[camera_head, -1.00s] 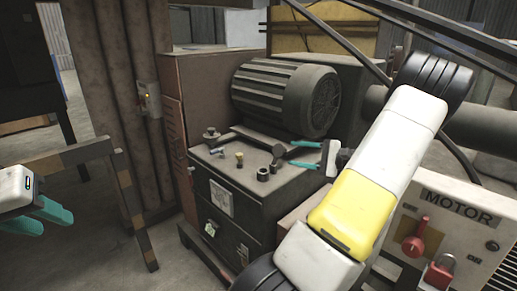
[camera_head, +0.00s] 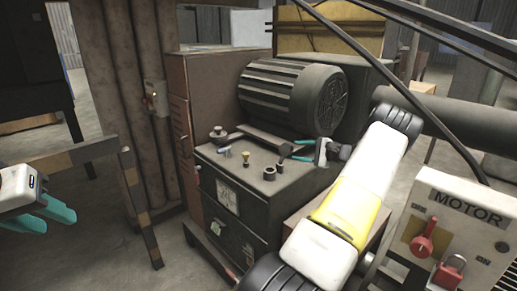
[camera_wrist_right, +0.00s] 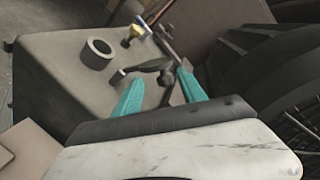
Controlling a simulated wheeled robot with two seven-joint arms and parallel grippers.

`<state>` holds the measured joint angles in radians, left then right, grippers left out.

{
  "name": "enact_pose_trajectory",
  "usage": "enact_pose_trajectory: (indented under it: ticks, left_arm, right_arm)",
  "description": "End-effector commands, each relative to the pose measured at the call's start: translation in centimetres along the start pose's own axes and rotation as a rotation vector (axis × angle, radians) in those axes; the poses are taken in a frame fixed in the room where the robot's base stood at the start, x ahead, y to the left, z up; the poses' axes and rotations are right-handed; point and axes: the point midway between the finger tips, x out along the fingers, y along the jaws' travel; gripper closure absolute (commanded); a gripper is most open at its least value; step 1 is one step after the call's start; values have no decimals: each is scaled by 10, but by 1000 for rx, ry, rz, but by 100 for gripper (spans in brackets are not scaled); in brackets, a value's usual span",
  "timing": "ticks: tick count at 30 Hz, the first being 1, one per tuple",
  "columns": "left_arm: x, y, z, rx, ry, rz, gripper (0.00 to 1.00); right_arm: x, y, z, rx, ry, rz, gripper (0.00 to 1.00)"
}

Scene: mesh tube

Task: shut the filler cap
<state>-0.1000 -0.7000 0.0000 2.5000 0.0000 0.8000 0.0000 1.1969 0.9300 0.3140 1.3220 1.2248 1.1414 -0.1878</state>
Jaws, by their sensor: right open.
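My right gripper (camera_head: 288,150) is open above the dark cabinet top (camera_head: 225,172), its teal fingers pointing left. In the right wrist view its fingers (camera_wrist_right: 160,78) stand apart on either side of a dark lever-like part (camera_wrist_right: 150,68) with a rounded end. I cannot tell whether they touch it, or whether this part is the filler cap. A dark open ring (camera_wrist_right: 97,53) stands on the top beside it; the head view shows it too (camera_head: 269,173). My left gripper (camera_head: 55,218) is open and empty at the far left, away from the cabinet.
A large ribbed motor (camera_head: 290,95) stands behind the parts. A small yellow-topped piece (camera_head: 246,158) and a round knobbed piece (camera_head: 218,134) are also on the cabinet. A motor control box (camera_head: 450,235) is at right. A striped barrier (camera_head: 130,190) stands between my left gripper and the cabinet.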

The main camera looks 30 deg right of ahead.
Motion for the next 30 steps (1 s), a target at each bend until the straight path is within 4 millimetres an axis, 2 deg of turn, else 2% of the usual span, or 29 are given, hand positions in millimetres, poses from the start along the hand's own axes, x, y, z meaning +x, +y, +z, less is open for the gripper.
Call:
enact_pose_trajectory:
  ticks: [3, 8, 21, 30]
  left_arm:
    - [0, 0, 0, 0, 1, 0, 64]
    - [0, 0, 0, 0, 0, 0, 64]
    - [0, 0, 0, 0, 0, 0, 64]
    - [0, 0, 0, 0, 0, 0, 64]
  right_arm:
    - [6, -1, -9, 6, 13, -3, 52]
    - [11, -2, -9, 7, 14, -3, 52]
    - [73, -1, -10, 7, 12, -2, 52]
    - [84, -2, -10, 7, 15, -3, 52]
